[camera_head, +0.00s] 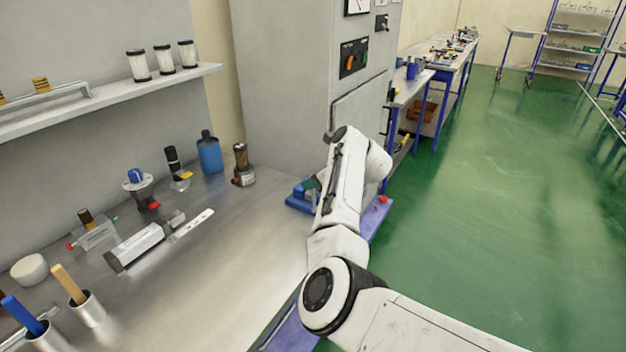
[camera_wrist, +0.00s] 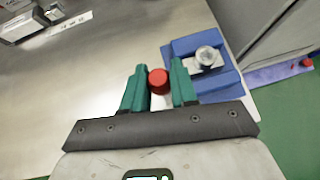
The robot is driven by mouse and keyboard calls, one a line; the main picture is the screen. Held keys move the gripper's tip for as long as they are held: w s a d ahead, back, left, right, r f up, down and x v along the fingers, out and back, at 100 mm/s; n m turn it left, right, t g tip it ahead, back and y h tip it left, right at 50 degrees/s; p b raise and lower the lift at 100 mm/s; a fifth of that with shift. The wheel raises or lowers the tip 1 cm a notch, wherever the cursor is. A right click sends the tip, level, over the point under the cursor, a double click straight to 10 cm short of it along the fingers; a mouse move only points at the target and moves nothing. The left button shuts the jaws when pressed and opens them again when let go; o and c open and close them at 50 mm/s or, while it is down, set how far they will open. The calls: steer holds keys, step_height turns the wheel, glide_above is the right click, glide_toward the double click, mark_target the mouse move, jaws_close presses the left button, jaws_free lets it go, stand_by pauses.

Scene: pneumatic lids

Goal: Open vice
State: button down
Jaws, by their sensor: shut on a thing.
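The vice is a blue block with a grey metal screw part on top, seen in the wrist view (camera_wrist: 226,80) at the upper right. In the head view the vice (camera_head: 299,202) sits at the bench's right end, partly hidden behind my arm. A red round knob (camera_wrist: 157,83) lies beside the vice's left side. My gripper (camera_wrist: 159,67) has its two teal fingers on either side of this knob and is shut on it. In the head view the fingers are mostly hidden by my arm. How far apart the vice jaws stand cannot be told.
A grey cabinet (camera_head: 285,80) stands behind the vice. The steel bench top (camera_head: 225,270) between is clear. A small red part (camera_wrist: 307,63) shows at the bench's blue edge.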

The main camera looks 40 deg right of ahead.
steer(key=shift+s+d+f, duration=0.15)
steer(key=shift+s+d, duration=0.05)
steer(key=shift+s, duration=0.15)
steer(key=c, duration=0.9)
jaws_free()
steer(key=b+v, duration=0.1)
steer(key=v, duration=0.9)
steer(key=shift+s+r, duration=0.3)
steer(key=shift+r, duration=0.05)
steer(key=shift+f, duration=0.1)
